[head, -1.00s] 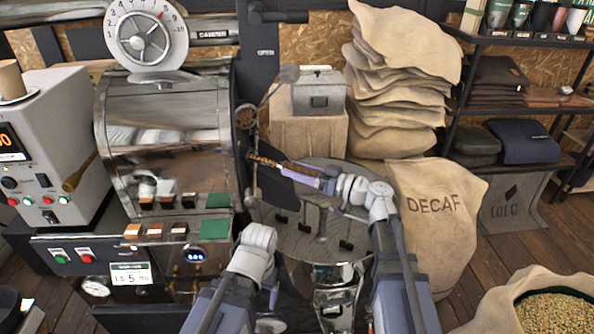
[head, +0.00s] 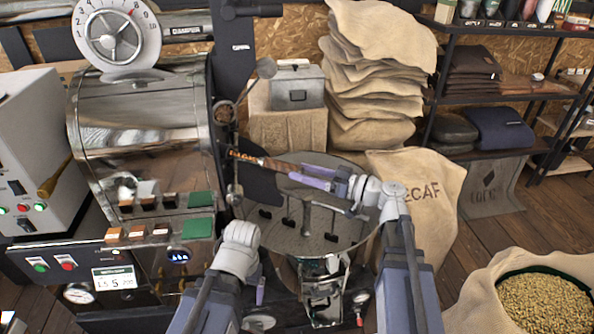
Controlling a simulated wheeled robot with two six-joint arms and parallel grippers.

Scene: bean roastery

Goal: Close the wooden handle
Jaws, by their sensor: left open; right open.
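A wooden handle (head: 244,156) with dark lettering sticks out sideways at the front right of the steel roaster drum (head: 145,115), above the round cooling tray. My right gripper (head: 285,171), with purple fingers, reaches in from the right at the handle's right end. Its fingers are open and lie along that end; whether they touch it I cannot tell. My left gripper (head: 260,292) hangs low in front of the roaster, mostly hidden behind its own wrist. It is open and away from the handle.
The round cooling tray (head: 345,225) with stirring arms lies under my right gripper. A DECAF sack (head: 435,195) stands right of it, and an open sack of beans (head: 545,300) at lower right. Stacked sacks (head: 375,85) and a grey box (head: 297,88) stand behind.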

